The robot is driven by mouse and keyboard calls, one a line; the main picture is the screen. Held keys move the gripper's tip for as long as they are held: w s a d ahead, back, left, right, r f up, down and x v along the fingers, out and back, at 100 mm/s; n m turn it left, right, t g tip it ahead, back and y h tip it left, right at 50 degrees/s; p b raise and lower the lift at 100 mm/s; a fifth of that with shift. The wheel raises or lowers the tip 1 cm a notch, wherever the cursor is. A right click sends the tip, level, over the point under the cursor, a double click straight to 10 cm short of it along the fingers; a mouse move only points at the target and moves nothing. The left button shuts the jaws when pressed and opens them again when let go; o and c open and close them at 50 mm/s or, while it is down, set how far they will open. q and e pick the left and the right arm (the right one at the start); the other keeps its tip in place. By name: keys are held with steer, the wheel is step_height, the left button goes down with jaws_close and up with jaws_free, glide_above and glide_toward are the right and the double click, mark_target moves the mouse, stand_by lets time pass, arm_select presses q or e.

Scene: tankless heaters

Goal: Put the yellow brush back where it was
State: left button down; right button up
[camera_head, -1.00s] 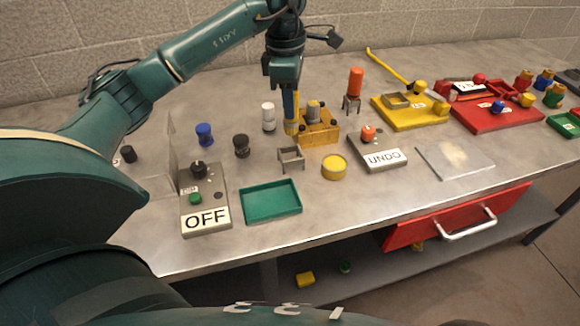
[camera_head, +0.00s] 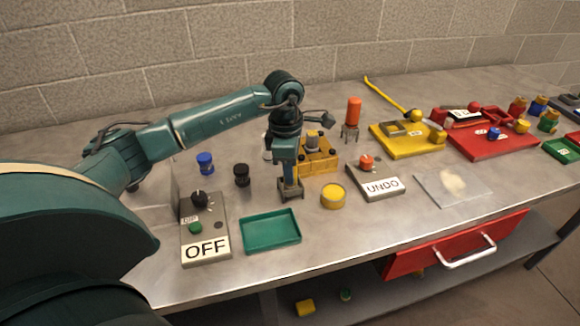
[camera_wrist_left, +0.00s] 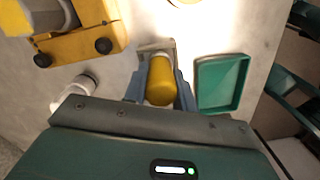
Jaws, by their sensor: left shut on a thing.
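The yellow brush (camera_wrist_left: 161,82) shows in the left wrist view as a rounded yellow body between the fingers of my left gripper (camera_wrist_left: 160,88). The gripper is shut on it. In the head view my left gripper (camera_head: 289,180) points down at the small grey stand (camera_head: 291,192), and its fingers hide the brush. The stand also shows just beyond the brush in the wrist view (camera_wrist_left: 156,46). I cannot tell whether the brush touches the stand. My right gripper is not in view.
A green tray (camera_head: 271,231) lies in front of the stand, and a yellow round tin (camera_head: 333,196) is to its right. A yellow block (camera_head: 319,160) stands behind. The OFF box (camera_head: 205,225) and the UNDO box (camera_head: 376,182) are on either side.

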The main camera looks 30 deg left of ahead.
arm_select(q)
steer(key=shift+f, duration=0.2)
steer(key=c, duration=1.1)
jaws_free()
steer(key=shift+r, duration=0.1)
steer(key=r, duration=0.4)
steer(key=r+b, duration=0.1)
steer(key=r, duration=0.7)
steer(key=shift+s+a+r, duration=0.15)
steer(key=shift+a, duration=0.2)
